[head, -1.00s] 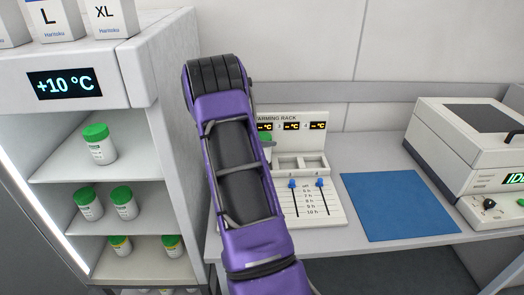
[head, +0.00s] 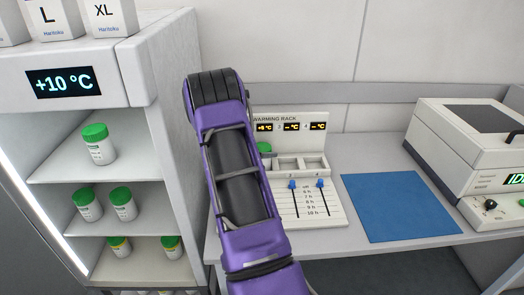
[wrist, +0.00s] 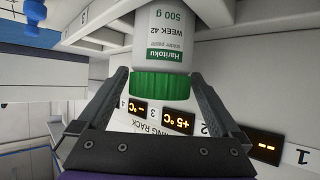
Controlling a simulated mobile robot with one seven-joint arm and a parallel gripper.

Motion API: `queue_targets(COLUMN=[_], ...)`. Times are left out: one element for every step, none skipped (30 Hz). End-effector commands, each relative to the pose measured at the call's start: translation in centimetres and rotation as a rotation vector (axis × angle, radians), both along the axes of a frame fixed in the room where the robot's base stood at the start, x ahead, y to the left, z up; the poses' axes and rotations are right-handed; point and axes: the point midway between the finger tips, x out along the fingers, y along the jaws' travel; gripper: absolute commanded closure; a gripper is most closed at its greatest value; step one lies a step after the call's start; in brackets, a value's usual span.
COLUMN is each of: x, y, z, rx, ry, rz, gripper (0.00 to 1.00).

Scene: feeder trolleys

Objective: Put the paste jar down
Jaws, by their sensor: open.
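The paste jar (wrist: 163,40) is white with a green lid (wrist: 160,86) and a Haritoku 500 g label. It sits in a slot of the warming rack (head: 320,206); in the head view only its green lid (head: 264,147) shows beside my arm. My gripper (wrist: 160,80) is open, with one finger on each side of the lid, and a gap shows at the fingers. The rack display (wrist: 172,120) by the jar reads +5 °C. In the head view my arm hides the gripper and part of the rack.
Two empty slots (head: 300,162) show right of the jar, with blue sliders below. A blue mat (head: 400,206) lies clear on the bench. A machine (head: 470,150) stands at right. A cooled shelf unit (head: 60,175) with several green-lidded jars stands at left.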

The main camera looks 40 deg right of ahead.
Motion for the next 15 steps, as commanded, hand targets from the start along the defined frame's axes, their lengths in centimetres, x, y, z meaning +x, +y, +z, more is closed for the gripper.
queue_targets(x=[0.0, 0.0, 0.0, 0.0, 0.0, -0.1, -0.1, -0.2, -0.3, -0.3, -0.4, -0.5, -0.5, -0.5, -0.6], y=[0.0, 0.1, 0.6, 1.0, 1.4, 2.0, 2.5, 3.0, 3.6, 4.1, 4.5, 5.0, 5.3, 5.6, 6.0], z=[0.3, 0.5, 0.7, 0.9, 1.1, 1.5, 1.8, 2.0, 2.4, 2.6, 2.8, 3.1, 3.3, 3.5, 3.6], rx=[-0.001, 0.000, 0.000, 0.000, 0.000, 0.001, 0.001, 0.000, 0.001, 0.000, 0.001, 0.001, 0.000, 0.000, 0.000], ry=[-0.001, -0.001, -0.001, 0.000, -0.001, -0.001, -0.001, -0.001, 0.000, -0.001, 0.000, 0.000, -0.001, -0.001, 0.000], rz=[0.000, 0.000, 0.002, 0.002, 0.004, 0.004, 0.004, 0.003, 0.003, 0.003, 0.003, 0.004, 0.003, 0.003, 0.001], gripper=[0.00, 0.00, 0.00, 0.00, 0.00, 0.00, 0.00, 0.00, 0.00, 0.00, 0.00, 0.00, 0.00, 0.00, 0.00])
